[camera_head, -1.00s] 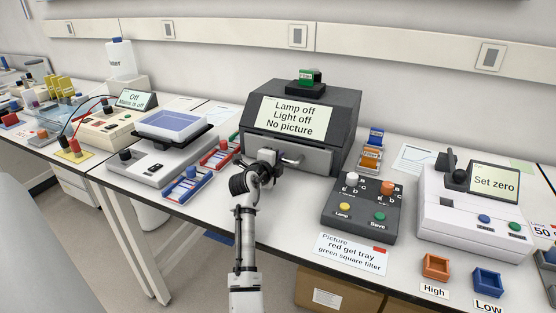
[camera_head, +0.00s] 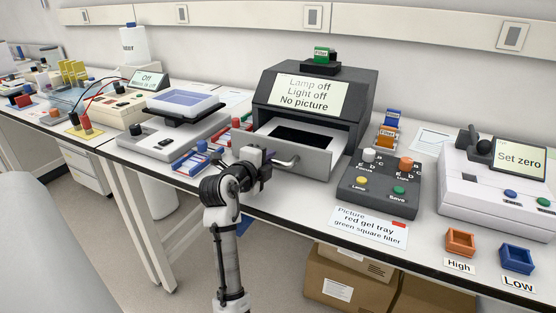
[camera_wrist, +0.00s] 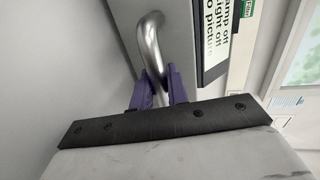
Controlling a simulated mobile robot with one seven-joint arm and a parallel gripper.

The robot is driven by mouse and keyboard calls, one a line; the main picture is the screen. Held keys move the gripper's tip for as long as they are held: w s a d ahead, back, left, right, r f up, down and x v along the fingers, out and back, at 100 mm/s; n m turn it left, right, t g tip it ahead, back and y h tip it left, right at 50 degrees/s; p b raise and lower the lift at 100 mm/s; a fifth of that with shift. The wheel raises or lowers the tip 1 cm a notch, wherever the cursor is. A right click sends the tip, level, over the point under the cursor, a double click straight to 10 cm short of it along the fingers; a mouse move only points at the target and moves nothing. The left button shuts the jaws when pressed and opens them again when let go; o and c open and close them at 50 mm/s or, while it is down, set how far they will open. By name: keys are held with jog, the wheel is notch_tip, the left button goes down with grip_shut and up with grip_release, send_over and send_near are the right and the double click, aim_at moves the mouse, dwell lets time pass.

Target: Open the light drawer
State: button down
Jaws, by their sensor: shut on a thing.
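The light drawer (camera_head: 310,165) is a grey tray with a dark bed, pulled part way out of the dark imaging box (camera_head: 358,95). The box's screen (camera_head: 311,93) reads "Lamp off, Light off, No picture". A curved metal handle (camera_head: 284,162) is on the drawer front. My gripper (camera_head: 270,160) is at the left part of this handle. In the wrist view, the purple fingers of my gripper (camera_wrist: 158,88) are shut on the handle (camera_wrist: 150,42). The inside of the box behind the drawer is hidden.
A dark control panel (camera_head: 384,185) with knobs and a picture card (camera_head: 370,227) lie right of the drawer. Blue and red gel trays (camera_head: 196,158) and a scale (camera_head: 165,135) are on the left. A green filter (camera_head: 321,54) sits on top of the box.

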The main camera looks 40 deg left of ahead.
jog(key=shift+f+b+v, duration=0.15)
jog(key=shift+b+v, duration=0.1)
jog(key=shift+v, duration=0.55)
jog(key=shift+f+b+v, duration=0.15)
jog(key=shift+b+v, duration=0.05)
jog(key=shift+v, duration=0.55)
jog(key=shift+s, duration=0.1)
jog(key=c, duration=1.4)
grip_release()
jog(key=b+v, duration=0.3)
jog(key=v, duration=1)
jog(key=shift+s, duration=0.4)
jog(key=shift+d+r, duration=0.1)
